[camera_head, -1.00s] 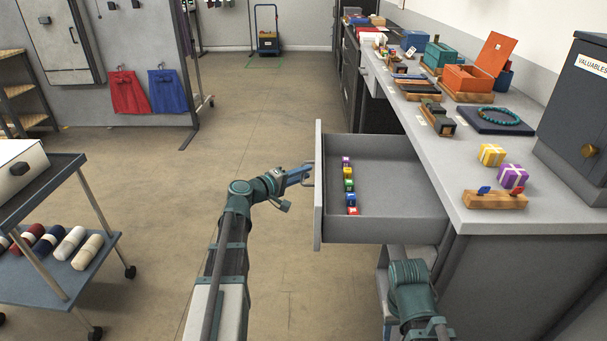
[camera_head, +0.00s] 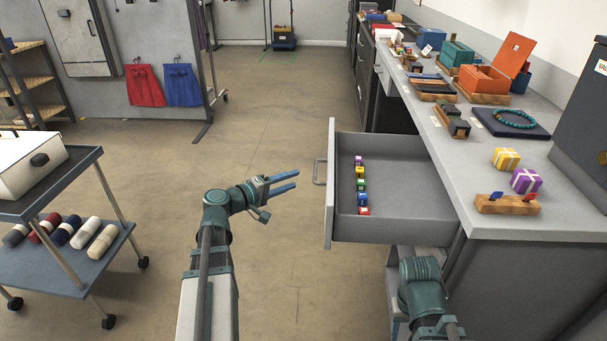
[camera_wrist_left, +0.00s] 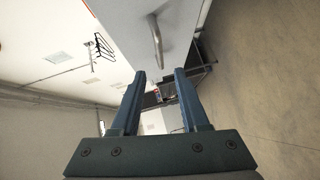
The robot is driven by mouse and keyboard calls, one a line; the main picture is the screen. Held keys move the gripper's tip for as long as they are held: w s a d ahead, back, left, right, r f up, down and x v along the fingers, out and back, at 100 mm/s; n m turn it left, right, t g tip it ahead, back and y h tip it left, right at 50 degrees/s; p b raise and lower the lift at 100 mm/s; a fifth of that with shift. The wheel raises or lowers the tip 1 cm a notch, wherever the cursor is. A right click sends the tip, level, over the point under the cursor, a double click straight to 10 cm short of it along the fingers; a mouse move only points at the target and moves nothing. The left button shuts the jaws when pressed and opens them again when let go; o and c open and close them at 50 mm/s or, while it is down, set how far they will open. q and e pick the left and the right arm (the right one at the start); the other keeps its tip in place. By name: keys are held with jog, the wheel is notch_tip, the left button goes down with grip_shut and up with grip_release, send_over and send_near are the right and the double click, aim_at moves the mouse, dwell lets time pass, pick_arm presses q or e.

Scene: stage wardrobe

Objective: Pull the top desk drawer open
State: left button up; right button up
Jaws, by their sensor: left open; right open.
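The top desk drawer (camera_head: 395,185) stands pulled well out from the grey desk, its front panel (camera_head: 330,185) facing left. A row of several small coloured blocks (camera_head: 361,185) lies inside it. The metal bar handle (camera_head: 319,172) is on the drawer front; it also shows in the left wrist view (camera_wrist_left: 155,38), beyond the fingertips. My left gripper (camera_head: 292,181) is open and empty, left of the handle and apart from it. Its two blue fingers show spread in the left wrist view (camera_wrist_left: 160,78). My right arm (camera_head: 423,290) is below the drawer; its gripper is out of view.
The desk top (camera_head: 475,180) holds boxes, a necklace on a dark pad (camera_head: 512,122), and small gift boxes (camera_head: 525,181). A cart (camera_head: 75,270) with rolled cloths stands at the left. The floor between cart and drawer is clear.

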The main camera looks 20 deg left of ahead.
pick_arm(q)
jog(key=shift+v, duration=1.75)
pick_arm(e)
jog(key=shift+r, duration=0.25)
